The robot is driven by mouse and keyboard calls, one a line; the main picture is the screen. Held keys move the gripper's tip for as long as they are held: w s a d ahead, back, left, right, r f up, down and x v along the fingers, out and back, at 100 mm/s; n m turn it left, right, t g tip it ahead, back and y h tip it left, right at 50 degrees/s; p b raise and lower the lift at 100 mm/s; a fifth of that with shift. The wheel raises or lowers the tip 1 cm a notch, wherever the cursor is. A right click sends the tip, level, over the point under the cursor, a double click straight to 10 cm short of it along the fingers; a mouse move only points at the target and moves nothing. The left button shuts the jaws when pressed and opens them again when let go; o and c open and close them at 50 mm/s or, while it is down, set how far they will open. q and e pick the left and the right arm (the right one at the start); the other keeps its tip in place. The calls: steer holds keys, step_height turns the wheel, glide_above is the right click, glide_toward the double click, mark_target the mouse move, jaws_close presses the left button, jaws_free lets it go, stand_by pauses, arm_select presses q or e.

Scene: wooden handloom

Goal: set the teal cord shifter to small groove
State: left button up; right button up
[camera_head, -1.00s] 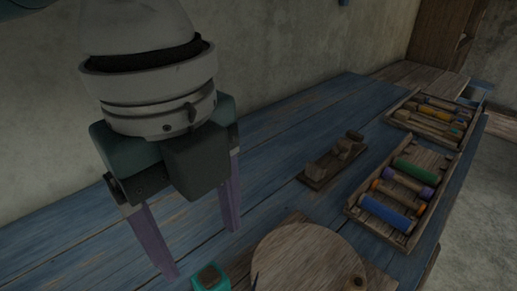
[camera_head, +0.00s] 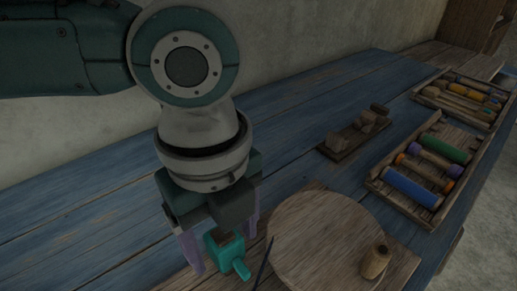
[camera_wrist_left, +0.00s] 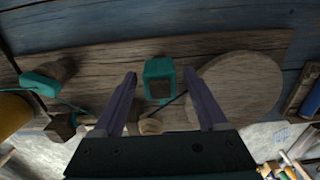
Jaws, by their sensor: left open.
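The teal cord shifter (camera_head: 230,252) is a small block with a short peg pointing toward the lower right, beside the round wooden disc. In the left wrist view a teal square frame (camera_wrist_left: 159,69) with a dark opening shows ahead, between the finger lines. My left gripper (camera_head: 226,248) is open and points down, with its purple fingers on either side of the teal block in the head view. The left wrist view shows both fingers (camera_wrist_left: 160,76) apart with nothing clamped; contact cannot be told. The grooves are not clearly visible. My right gripper is not in view.
A round wooden disc (camera_head: 326,240) lies right of the teal block, with a wooden spool (camera_head: 375,262) on it. A thin dark rod (camera_head: 264,262) is close by. Another teal piece (camera_wrist_left: 40,84) has a cord. A thread tray (camera_head: 378,187) and small wooden stand (camera_head: 340,146) are farther right.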

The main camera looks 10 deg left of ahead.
arm_select(q)
jaws_close()
stand_by(0.5)
steer(key=shift+r, duration=0.1)
stand_by(0.8)
